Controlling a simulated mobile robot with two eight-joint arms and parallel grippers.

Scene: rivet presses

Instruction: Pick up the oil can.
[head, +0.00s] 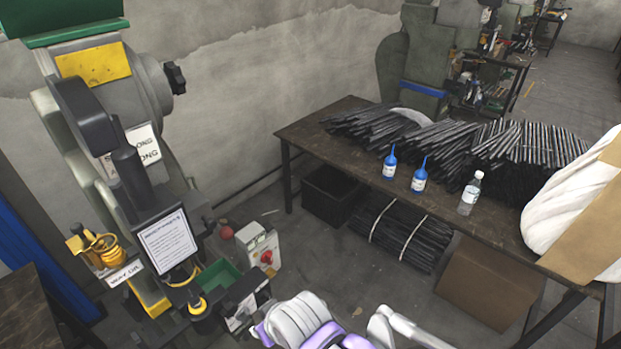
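Two small blue bottles with thin upright spouts and white labels stand on the brown table: the left bottle (389,168) and the right bottle (419,180). They look like oil containers, but I cannot tell which is the oil can. They stand upright, a short gap apart, near the table's front edge. A brass-yellow object (105,250) sits on the press at the left; its kind is unclear. White and purple parts of my own arms show at the bottom edge, well below and apart from the bottles. Neither gripper's fingers show.
Bundles of dark rods (490,145) cover the back of the table (350,140). A clear bottle (470,194) and a white sack (570,205) stand to the right.

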